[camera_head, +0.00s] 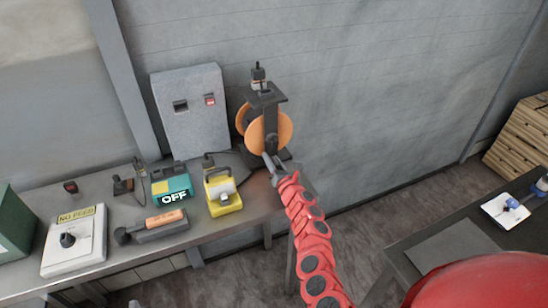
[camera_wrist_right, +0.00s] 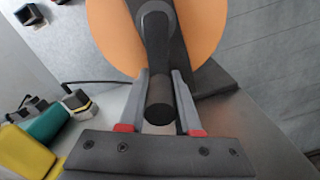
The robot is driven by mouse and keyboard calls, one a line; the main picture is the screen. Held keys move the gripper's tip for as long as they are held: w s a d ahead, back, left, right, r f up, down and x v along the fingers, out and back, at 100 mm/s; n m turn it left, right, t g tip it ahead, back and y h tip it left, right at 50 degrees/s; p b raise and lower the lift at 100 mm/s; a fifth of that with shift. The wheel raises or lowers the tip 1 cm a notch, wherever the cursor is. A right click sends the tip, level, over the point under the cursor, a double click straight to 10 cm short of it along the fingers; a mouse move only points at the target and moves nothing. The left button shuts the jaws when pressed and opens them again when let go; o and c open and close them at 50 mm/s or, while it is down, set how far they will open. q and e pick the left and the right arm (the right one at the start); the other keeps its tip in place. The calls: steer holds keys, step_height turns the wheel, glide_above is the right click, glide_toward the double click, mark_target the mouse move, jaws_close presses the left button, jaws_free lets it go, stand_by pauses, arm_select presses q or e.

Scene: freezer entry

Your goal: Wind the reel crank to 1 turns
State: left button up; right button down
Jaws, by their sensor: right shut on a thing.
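The reel has an orange disc (camera_head: 280,131) on a dark stand at the back end of the bench. In the right wrist view the orange disc (camera_wrist_right: 112,35) fills the top, with the dark crank arm (camera_wrist_right: 156,38) running down from its hub. The round dark crank handle (camera_wrist_right: 160,112) is at its lower end. My right gripper (camera_head: 273,164) is at the lower front of the reel. In the right wrist view its two fingers (camera_wrist_right: 160,88) are on either side of the handle, shut on it. My left gripper is not in view.
A grey panel box (camera_head: 192,110) stands on the bench left of the reel. A yellow device (camera_head: 222,192), a teal box reading OFF (camera_head: 172,185) and a white NO FEED box (camera_head: 73,240) stand toward the left. A dark table (camera_head: 450,250) is at right.

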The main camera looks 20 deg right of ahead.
steer(key=shift+a+m, duration=0.15)
steer(key=shift+m, duration=0.15)
steer(key=c, duration=0.6)
jaws_free()
steer(key=shift+r, duration=0.1)
steer(key=shift+s+r+p, duration=0.2)
steer(key=shift+s+p, duration=0.35)
steer(key=shift+p, duration=0.3)
steer(key=s+p, duration=0.2)
steer(key=s, duration=0.2)
steer(key=shift+s+f+p, duration=0.1)
steer(key=shift+s+p, duration=0.15)
steer(key=shift+p, duration=0.15)
steer(key=s, duration=0.6)
steer(key=s+b, duration=0.1)
steer(key=s, duration=0.3)
steer(key=shift+d+f, duration=0.25)
steer(key=shift+s+r, duration=0.1)
steer(key=shift+s, duration=0.8)
